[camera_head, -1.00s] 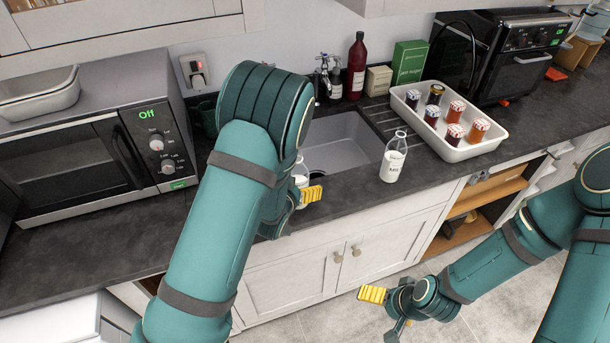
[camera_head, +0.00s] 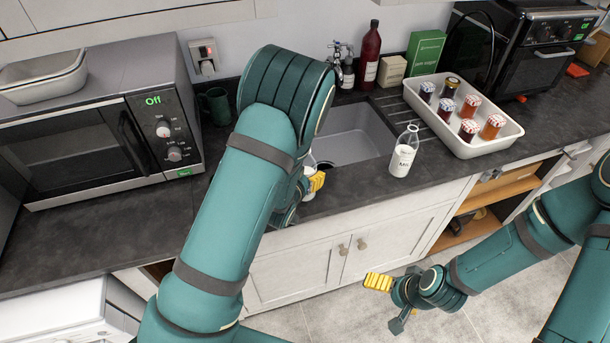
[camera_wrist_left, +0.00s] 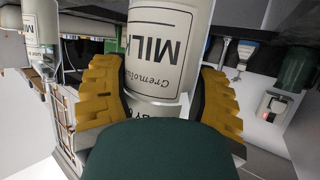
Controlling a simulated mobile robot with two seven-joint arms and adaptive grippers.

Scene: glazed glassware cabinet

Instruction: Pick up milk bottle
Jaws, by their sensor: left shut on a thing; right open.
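My left gripper (camera_head: 311,186) is at the front of the sink, largely hidden by my left arm in the head view. It is shut on a clear milk bottle (camera_head: 309,162), of which only a small part shows there. In the left wrist view, the bottle's cream MILK label (camera_wrist_left: 160,45) appears upside down between the two yellow fingers. I cannot tell whether the bottle touches the counter. A second milk bottle (camera_head: 403,152) stands upright on the counter, right of the sink. My right gripper (camera_head: 388,304) is open and empty, low in front of the cabinets.
A white tray (camera_head: 470,150) with several jars stands right of the second bottle. The microwave (camera_head: 90,130) is at the left, a green mug (camera_head: 214,106) beside it. A red bottle (camera_head: 370,58) and green box (camera_head: 424,56) stand behind the sink (camera_head: 352,135).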

